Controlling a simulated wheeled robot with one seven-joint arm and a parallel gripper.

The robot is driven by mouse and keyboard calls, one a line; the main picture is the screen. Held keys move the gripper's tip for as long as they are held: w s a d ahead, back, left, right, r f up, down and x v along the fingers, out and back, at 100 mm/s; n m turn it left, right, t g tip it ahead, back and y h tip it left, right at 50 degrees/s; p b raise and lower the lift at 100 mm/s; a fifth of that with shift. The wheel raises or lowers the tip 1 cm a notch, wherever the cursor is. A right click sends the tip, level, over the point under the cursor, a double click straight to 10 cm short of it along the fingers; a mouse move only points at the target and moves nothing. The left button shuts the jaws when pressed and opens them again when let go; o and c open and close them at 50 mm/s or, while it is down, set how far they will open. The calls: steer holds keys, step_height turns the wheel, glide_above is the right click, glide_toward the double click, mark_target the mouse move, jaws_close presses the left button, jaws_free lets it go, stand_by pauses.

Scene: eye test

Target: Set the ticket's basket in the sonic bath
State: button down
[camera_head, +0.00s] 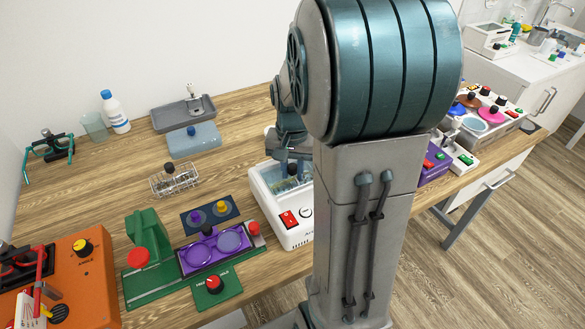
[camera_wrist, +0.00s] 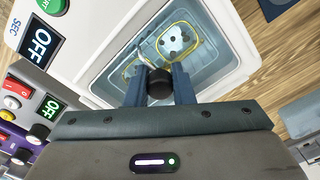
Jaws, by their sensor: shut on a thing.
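My gripper (camera_head: 292,172) is over the white sonic bath (camera_head: 301,238), partly hidden behind my arm. In the wrist view my gripper (camera_wrist: 159,88) is shut on a black knob (camera_wrist: 159,82). The knob appears to belong to a basket whose wire is hard to make out. Yellow-rimmed spectacles (camera_wrist: 162,48) lie below the knob, inside the bath's tank (camera_wrist: 232,60). I cannot tell whether the basket rests on the tank floor. A second wire basket (camera_head: 175,182) with a dark knob stands on the table, left of the bath. I cannot make out a ticket.
A purple tray with lenses (camera_head: 213,250) and a green device (camera_head: 147,240) stand front left of the bath. A blue case (camera_head: 194,140) and a grey tray (camera_head: 183,113) are behind. An orange machine (camera_head: 75,275) is at far left. Bare wood lies around the second basket.

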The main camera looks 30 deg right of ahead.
steer(key=shift+f, duration=0.25)
steer(key=c, duration=0.8)
jaws_free()
steer(key=shift+c, duration=0.2)
steer(key=shift+r, duration=0.2)
steer(key=shift+r+p, duration=2.3)
steer(key=shift+r, duration=0.6)
steer(key=s+a+r+n+t, duration=0.1)
steer(key=s+a+r+n, duration=0.2)
steer(key=s+a+n, duration=0.1)
steer(key=s+a+r+n+t, duration=0.2)
steer(key=s+a+r+n, duration=0.1)
steer(key=s+a, duration=0.4)
steer(key=shift+s+r+n, duration=0.15)
steer(key=shift+s+n, duration=0.25)
steer(key=shift+s, duration=0.2)
